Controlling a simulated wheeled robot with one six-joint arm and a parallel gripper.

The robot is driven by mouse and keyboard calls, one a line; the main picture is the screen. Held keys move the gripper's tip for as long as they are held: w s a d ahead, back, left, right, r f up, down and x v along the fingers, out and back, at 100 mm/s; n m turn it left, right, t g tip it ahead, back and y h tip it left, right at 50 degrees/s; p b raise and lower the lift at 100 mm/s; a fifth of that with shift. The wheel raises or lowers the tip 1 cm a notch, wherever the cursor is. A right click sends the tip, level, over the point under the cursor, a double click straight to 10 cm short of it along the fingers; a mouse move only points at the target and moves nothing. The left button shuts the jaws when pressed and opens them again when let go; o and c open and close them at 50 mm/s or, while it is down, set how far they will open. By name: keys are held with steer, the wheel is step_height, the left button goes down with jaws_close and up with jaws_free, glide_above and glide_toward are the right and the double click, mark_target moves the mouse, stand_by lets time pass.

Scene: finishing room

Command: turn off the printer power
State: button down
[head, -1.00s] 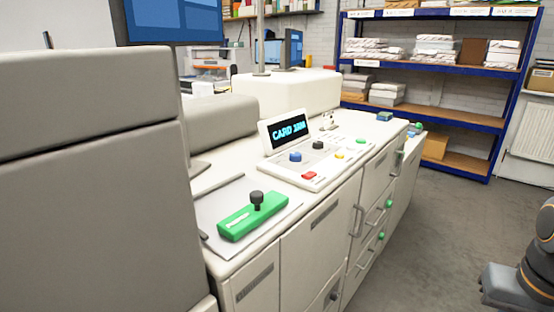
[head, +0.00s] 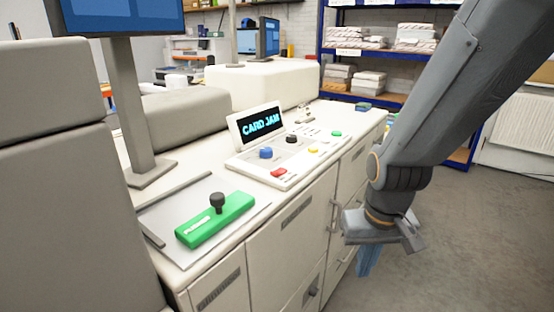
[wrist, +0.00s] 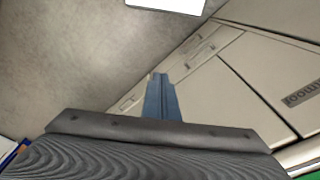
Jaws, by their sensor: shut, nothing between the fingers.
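The printer (head: 255,225) is a long cream machine with cabinet doors along its front. Its control panel (head: 258,172) has a small tilted display (head: 262,123) reading "CARD JAM", a blue knob (head: 266,153), a black knob (head: 291,139), and red (head: 279,172), yellow (head: 313,150) and green (head: 336,134) buttons. I cannot tell from the labels which control is the power. My gripper (head: 368,262) hangs in front of the cabinet doors, below and right of the panel, apart from it. In the wrist view its blue fingers (wrist: 161,98) are together and empty, with cabinet fronts beyond.
A green block with a black knob (head: 215,220) lies on a grey plate at the near end of the top. A monitor on a post (head: 140,100) stands behind it. Blue shelving (head: 375,45) stands at the back. The floor (head: 490,240) at right is open.

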steer(key=w+a+r+n+y+b, duration=0.1)
steer(key=w+a+r+n, duration=0.35)
steer(key=w+r, duration=0.7)
steer(key=w+a+r+n+y, duration=0.1)
steer(key=w+a+r+n, duration=0.2)
steer(key=r, duration=0.5)
steer(key=w+a+r+n+y+b, duration=0.1)
steer(key=w+a+r+n, duration=0.2)
steer(key=w+a+r, duration=0.3)
steer(key=shift+w+a+r+b, duration=0.3)
steer(key=shift+r, duration=0.6)
steer(key=shift+f, duration=0.1)
steer(key=p, duration=0.4)
glide_above(277, 171)
steer(key=d, duration=0.1)
steer(key=f, duration=1.1)
steer(key=shift+s+f, duration=0.35)
steer(key=shift+f, duration=0.9)
